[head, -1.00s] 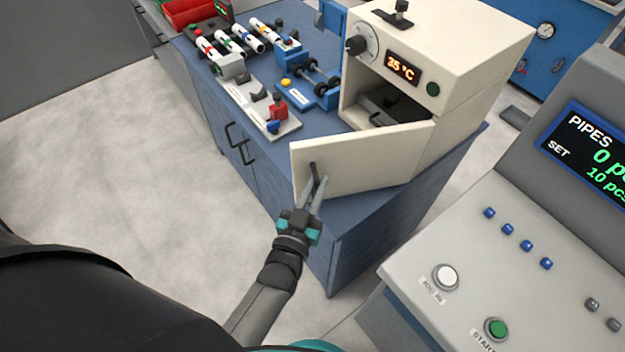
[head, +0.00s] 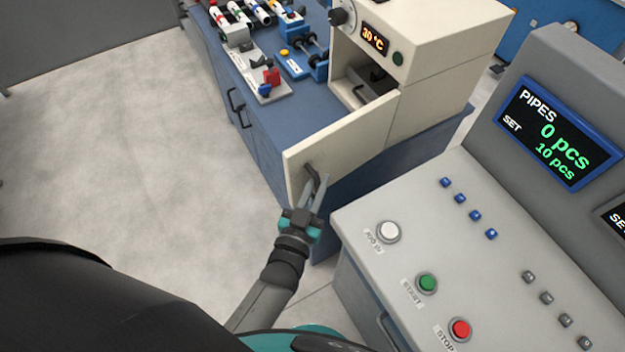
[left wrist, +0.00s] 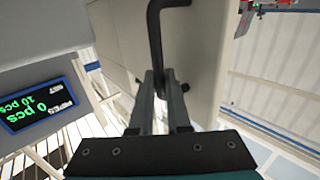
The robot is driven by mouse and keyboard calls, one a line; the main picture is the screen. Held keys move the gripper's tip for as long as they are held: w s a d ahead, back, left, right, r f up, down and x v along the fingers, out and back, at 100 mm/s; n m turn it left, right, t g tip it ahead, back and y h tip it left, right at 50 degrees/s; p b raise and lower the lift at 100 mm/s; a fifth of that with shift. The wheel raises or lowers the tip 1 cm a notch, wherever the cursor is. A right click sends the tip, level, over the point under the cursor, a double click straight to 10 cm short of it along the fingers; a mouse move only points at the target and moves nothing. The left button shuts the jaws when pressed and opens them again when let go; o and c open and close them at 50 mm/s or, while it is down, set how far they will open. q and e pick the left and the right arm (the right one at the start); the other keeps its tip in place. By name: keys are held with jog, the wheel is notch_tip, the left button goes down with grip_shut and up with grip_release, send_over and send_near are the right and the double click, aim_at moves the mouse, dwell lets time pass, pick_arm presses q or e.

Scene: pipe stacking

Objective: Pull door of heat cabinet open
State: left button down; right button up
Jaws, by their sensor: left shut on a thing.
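The heat cabinet (head: 437,72) is a cream box on the blue bench, its display reading 30 °C. Its door (head: 345,142) is swung well open toward me, and the dark inside of the cabinet shows behind it. My left gripper (head: 316,190) is shut on the dark door handle (head: 311,175) near the door's free edge. In the left wrist view the fingers (left wrist: 160,95) close around one end of the black handle (left wrist: 154,35), with the pale door behind it. My right gripper is not in view.
A grey control console (head: 470,215) with buttons and a "PIPES 0 pcs" screen stands close on the right of the door. Fixtures and a pipe rack (head: 262,85) sit on the bench (head: 262,125). The floor at left is clear.

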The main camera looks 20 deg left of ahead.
pick_arm(q)
jog(key=shift+d+r, duration=0.1)
dwell(0.3)
jog(key=c, duration=1.1)
grip_release()
jog(key=shift+w, duration=0.1)
jog(key=shift+o, duration=1.1)
jog(key=s, duration=1.5)
jog(key=shift+s+a, duration=0.2)
jog(key=shift+a, duration=0.05)
jog(key=shift+b, duration=0.3)
